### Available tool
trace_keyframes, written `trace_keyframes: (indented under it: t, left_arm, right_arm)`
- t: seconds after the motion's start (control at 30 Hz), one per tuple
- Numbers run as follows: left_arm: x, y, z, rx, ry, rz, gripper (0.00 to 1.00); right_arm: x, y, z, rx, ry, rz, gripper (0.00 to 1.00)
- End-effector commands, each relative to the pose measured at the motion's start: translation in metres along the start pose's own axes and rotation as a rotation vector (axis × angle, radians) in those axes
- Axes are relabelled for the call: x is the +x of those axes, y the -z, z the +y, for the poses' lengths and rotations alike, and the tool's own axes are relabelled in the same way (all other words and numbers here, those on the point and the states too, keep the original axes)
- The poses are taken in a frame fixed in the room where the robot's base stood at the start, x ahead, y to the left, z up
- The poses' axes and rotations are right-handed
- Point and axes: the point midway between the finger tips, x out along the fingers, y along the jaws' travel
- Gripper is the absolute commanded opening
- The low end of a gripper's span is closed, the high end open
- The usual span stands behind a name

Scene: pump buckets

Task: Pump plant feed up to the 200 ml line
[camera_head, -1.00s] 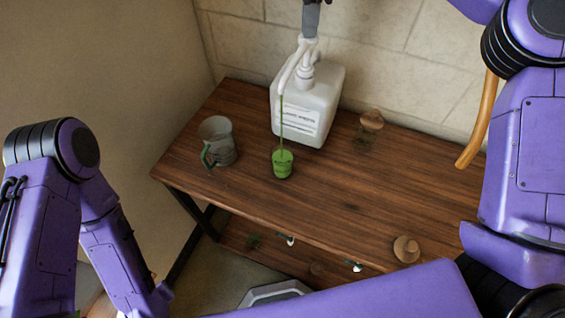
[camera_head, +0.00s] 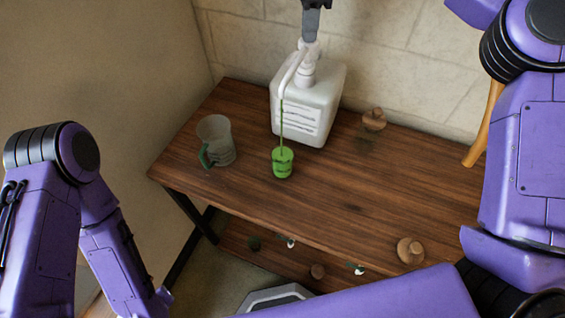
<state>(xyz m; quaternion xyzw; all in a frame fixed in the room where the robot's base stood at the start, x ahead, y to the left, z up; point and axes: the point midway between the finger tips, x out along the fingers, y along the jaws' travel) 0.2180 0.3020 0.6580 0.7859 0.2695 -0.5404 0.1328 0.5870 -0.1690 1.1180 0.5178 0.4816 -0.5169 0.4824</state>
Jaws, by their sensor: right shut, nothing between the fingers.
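A white pump bottle (camera_head: 308,105) with a label stands at the back of the wooden table. A thin green stream falls from its nozzle into a small green cup (camera_head: 283,163) in front of it. The liquid level against any line is too small to read. My right gripper (camera_head: 312,36) is shut, pointing down onto the top of the pump head (camera_head: 306,60), with nothing between its fingers. My left arm is at the left edge; its gripper is not in view.
A grey-green jug (camera_head: 216,141) with a green handle stands left of the cup on the table (camera_head: 350,205). A brown mushroom-shaped object (camera_head: 374,119) stands right of the bottle, another (camera_head: 410,250) near the front edge. A lower shelf (camera_head: 265,262) holds small items. The right middle of the tabletop is clear.

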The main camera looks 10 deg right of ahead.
Motion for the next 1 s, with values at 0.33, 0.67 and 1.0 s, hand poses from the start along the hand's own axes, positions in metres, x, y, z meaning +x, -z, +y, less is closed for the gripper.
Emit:
trace_keyframes:
  t: [0.33, 0.67, 1.0]
  left_arm:
    - [0.008, -0.003, 0.001, 0.0, 0.0, 0.0, 0.43]
    - [0.012, -0.005, 0.001, 0.0, 0.0, 0.0, 0.43]
    - [-0.002, 0.001, 0.0, 0.0, 0.0, 0.0, 0.43]
  right_arm:
    - [0.011, 0.0, -0.001, 0.0, 0.006, -0.002, 0.0]
    - [0.016, 0.0, -0.001, -0.001, 0.006, -0.002, 0.0]
    - [-0.003, 0.0, -0.001, -0.001, 0.005, -0.002, 0.0]
